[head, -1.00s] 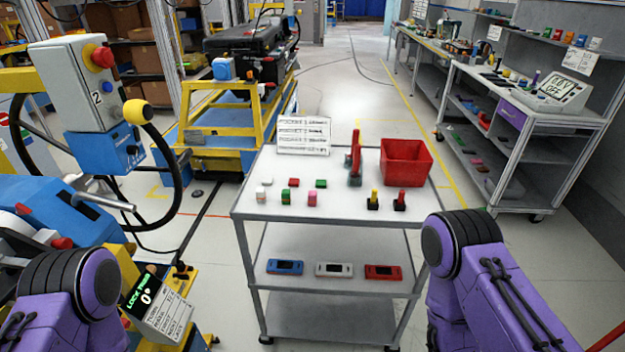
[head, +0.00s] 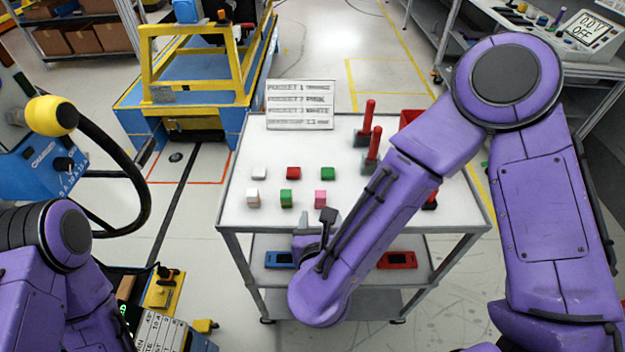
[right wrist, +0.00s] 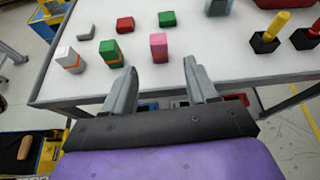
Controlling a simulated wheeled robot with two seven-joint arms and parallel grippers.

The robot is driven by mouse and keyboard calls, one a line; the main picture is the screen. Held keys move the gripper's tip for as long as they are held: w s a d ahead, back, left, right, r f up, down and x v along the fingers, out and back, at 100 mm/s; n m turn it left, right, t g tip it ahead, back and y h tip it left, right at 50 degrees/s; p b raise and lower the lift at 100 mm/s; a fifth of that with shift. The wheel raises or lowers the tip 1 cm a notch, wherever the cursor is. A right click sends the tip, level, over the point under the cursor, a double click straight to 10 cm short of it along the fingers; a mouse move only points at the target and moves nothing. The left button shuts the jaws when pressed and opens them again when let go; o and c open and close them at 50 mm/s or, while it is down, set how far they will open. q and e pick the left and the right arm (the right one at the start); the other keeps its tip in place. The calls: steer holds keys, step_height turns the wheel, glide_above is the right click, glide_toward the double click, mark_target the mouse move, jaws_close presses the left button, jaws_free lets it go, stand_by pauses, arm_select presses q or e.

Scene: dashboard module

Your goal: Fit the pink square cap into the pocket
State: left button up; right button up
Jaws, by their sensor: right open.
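The pink square cap (head: 320,197) stands upright at the right end of the front row of blocks on the white cart top (head: 240,205). It also shows in the right wrist view (right wrist: 158,46), just beyond my fingers. My right gripper (right wrist: 160,78) is open and empty near the cart's front edge, with the pink cap ahead between the fingertip lines and apart from them. I cannot make out the pocket.
White and green blocks (head: 286,198) stand left of the pink cap; flat white, red and green pieces (head: 328,173) lie behind. Red-handled posts (head: 366,120) stand to the right. A sign (head: 299,104) stands at the back. Coloured devices (head: 397,260) lie on the lower shelf.

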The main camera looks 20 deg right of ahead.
mark_target(321, 200)
steer(key=shift+m, duration=0.5)
steer(key=p+x, duration=0.1)
steer(key=x, duration=0.2)
steer(key=p+x, duration=0.1)
steer(key=x, duration=0.2)
steer(key=p+x, duration=0.1)
steer(key=x, duration=0.2)
steer(key=shift+w+r+p, duration=0.25)
steer(key=shift+r+p, duration=0.05)
steer(key=shift+p, duration=0.05)
steer(key=shift+w+f, duration=0.15)
steer(key=shift+f, duration=0.05)
steer(key=c, duration=1)
